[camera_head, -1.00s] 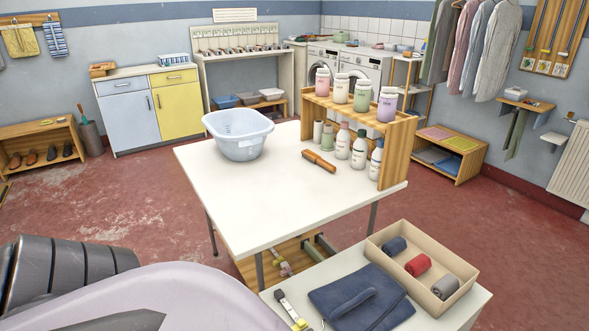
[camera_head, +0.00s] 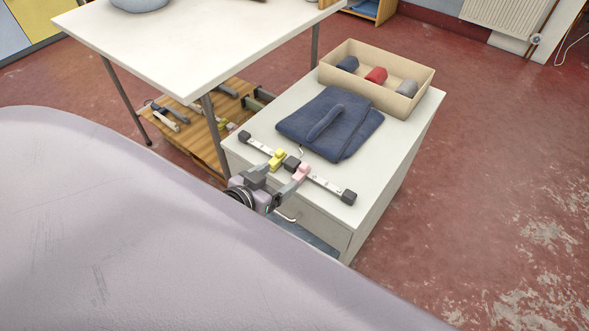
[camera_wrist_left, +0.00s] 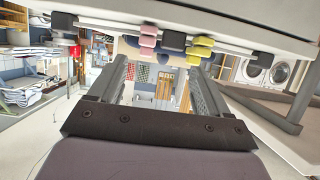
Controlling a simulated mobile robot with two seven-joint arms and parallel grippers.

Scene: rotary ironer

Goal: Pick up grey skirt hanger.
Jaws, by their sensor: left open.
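The skirt hanger (camera_head: 325,184) lies on the white cabinet top near its front left edge. It has a pale bar, dark grey end pieces, a dark grey middle piece, and one yellow and one pink clip. In the left wrist view the hanger (camera_wrist_left: 174,41) spans the top, beyond my fingertips. My left gripper (camera_head: 279,175) is open at the cabinet's edge, its two fingers pointing at the hanger's middle. In the left wrist view the gap between the fingers (camera_wrist_left: 160,66) is empty. Whether the fingertips touch the hanger is unclear. My right gripper is not in view.
A folded dark blue cloth (camera_head: 315,140) lies just behind the hanger. A beige box (camera_head: 408,104) with rolled cloths stands at the cabinet's back. A white table (camera_head: 225,50) is at left, with a wooden lower shelf (camera_head: 200,145) holding several items. Red floor is free at right.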

